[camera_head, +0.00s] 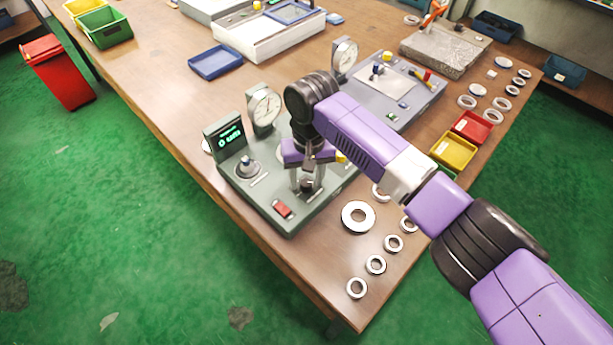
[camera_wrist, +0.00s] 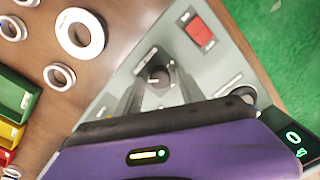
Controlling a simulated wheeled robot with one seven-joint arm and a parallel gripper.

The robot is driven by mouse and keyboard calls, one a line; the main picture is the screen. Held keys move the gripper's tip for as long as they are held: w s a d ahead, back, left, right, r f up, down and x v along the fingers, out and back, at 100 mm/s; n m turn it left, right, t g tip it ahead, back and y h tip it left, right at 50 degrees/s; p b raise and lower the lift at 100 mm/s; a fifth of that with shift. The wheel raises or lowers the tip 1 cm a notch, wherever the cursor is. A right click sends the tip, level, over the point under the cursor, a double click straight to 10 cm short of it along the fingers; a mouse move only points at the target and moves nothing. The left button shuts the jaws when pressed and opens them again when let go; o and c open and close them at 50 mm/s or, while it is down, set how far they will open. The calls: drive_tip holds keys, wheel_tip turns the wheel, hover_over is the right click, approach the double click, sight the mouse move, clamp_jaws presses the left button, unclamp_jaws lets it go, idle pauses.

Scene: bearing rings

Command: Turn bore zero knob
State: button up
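The grey-green gauge station (camera_head: 262,190) stands at the near edge of the table. In the wrist view its panel (camera_wrist: 208,72) carries a dark round knob (camera_wrist: 158,76) with a white pointer mark. My gripper (camera_head: 307,186) points down over this part of the station. In the wrist view the two fingers of my gripper (camera_wrist: 156,80) stand apart, one on each side of the knob, with their tips close to it. Contact with the knob cannot be made out. The knob's label is too blurred to read.
The station also has a red switch (camera_head: 282,209), a green-lit display (camera_head: 230,137), a dial gauge (camera_head: 264,108) and a small post (camera_head: 246,166). Loose rings, including a large one (camera_head: 358,217), lie to the right. A yellow bin (camera_head: 453,150) stands beyond them.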

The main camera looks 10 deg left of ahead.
clamp_jaws()
drive_tip(key=shift+n, duration=0.3)
drive_tip(key=n, duration=0.2)
drive_tip(key=shift+n+p, duration=0.3)
drive_tip(key=shift+p, duration=0.05)
drive_tip(key=shift+a+n, duration=0.1)
drive_tip(key=shift+n, duration=2.2)
drive_tip(key=shift+o, duration=1.1)
unclamp_jaws()
